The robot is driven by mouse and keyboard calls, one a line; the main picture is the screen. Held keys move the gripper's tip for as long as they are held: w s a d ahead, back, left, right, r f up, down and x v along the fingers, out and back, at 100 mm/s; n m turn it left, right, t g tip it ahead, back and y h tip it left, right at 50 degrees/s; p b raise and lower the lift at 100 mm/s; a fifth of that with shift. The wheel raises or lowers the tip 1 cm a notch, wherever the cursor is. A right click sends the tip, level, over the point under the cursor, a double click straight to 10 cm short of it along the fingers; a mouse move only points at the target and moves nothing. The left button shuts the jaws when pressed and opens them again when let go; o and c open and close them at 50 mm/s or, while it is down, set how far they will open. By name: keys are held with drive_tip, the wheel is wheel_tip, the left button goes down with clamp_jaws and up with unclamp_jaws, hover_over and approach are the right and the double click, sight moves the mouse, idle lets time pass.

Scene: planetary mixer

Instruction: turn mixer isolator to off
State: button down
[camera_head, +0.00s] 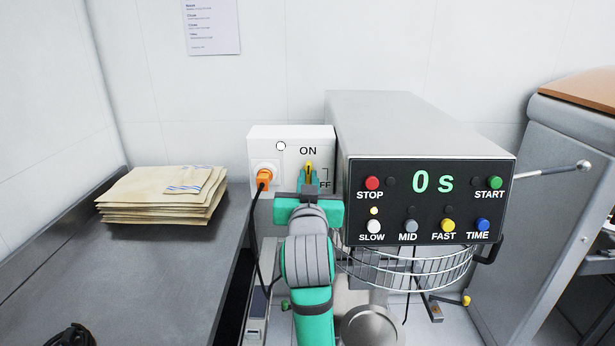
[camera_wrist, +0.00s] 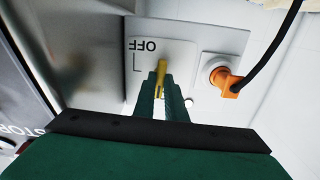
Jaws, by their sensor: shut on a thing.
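The isolator is a white wall box (camera_head: 260,146) marked ON above and OFF at the lower right, partly covered by my gripper. Its yellow handle (camera_head: 309,168) points up toward ON in the head view. In the wrist view the yellow handle (camera_wrist: 162,72) sits between my green fingertips, with the OFF mark beside it. My gripper (camera_head: 308,178) is shut on the handle, and it also shows in the wrist view (camera_wrist: 161,88). The mixer (camera_head: 430,120) stands right of the box, its display reading 0 s.
An orange plug (camera_head: 264,178) with a black cable sits in the box, left of the handle. A wire bowl guard (camera_head: 410,268) is below the mixer's panel. Paper bags (camera_head: 150,200) lie on the grey counter (camera_head: 170,270) at left.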

drive_tip(key=m, duration=0.4)
drive_tip(key=m, duration=0.4)
drive_tip(key=shift+m, duration=0.3)
drive_tip(key=m, duration=0.4)
drive_tip(key=shift+m, duration=0.3)
